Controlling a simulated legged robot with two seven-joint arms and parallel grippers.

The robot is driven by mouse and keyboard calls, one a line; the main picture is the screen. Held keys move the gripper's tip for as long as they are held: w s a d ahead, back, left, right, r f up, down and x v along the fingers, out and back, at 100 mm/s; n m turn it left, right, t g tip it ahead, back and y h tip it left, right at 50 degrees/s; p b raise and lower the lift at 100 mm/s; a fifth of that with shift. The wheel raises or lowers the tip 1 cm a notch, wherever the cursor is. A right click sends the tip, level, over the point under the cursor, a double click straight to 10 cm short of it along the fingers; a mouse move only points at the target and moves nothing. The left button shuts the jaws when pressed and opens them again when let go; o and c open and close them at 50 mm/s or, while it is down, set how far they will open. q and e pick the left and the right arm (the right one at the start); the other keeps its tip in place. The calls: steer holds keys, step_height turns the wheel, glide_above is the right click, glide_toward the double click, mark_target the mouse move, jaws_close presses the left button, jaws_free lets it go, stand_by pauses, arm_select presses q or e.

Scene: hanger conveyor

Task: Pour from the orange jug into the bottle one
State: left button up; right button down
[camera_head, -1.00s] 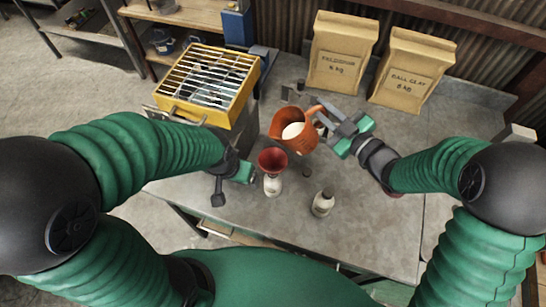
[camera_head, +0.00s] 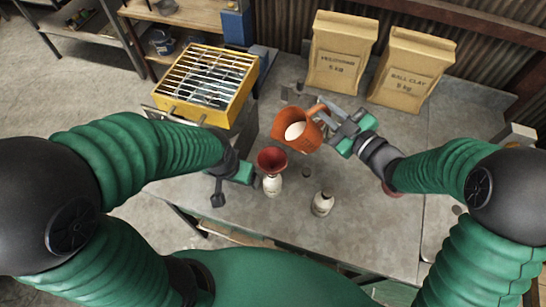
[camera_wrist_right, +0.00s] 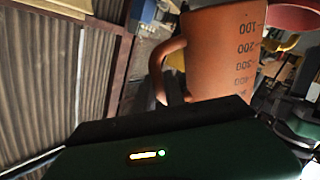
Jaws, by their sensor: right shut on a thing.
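The orange jug (camera_head: 285,124) has pale liquid in it and measuring marks on its side. It is held above the table, up and to the right of the red funnel (camera_head: 272,158). My right gripper (camera_head: 331,115) is shut on the jug's handle. The right wrist view shows the jug (camera_wrist_right: 222,50) and its handle close up. The funnel sits in the mouth of a white bottle (camera_head: 272,186). A second white bottle (camera_head: 322,203) stands to the right without a funnel. My left gripper (camera_head: 245,173) is low, just left of the funnel bottle; its fingers are unclear.
A yellow crate with a metal grille (camera_head: 238,100) stands at the left of the table (camera_head: 380,235). Two brown paper bags, one (camera_head: 340,55) and another (camera_head: 409,72), stand at the back right. A small dark cap (camera_head: 306,173) lies between the bottles. The front right is clear.

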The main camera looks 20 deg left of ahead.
steer(key=shift+d+r, duration=0.15)
steer(key=shift+d, duration=0.05)
steer(key=shift+a, duration=0.15)
steer(key=shift+s+a+r+n, duration=0.15)
steer(key=shift+a+r+n, duration=0.05)
steer(key=shift+n, duration=0.2)
steer(key=shift+a+n+b, duration=0.1)
steer(key=shift+n+b, duration=0.2)
steer(key=shift+b, duration=0.1)
steer(key=shift+r, duration=0.15)
steer(key=shift+a, duration=0.1)
stand_by(0.3)
steer(key=shift+s+r+n, duration=0.1)
steer(key=shift+n, duration=0.2)
steer(key=shift+h+b, duration=0.3)
steer(key=shift+b, duration=0.05)
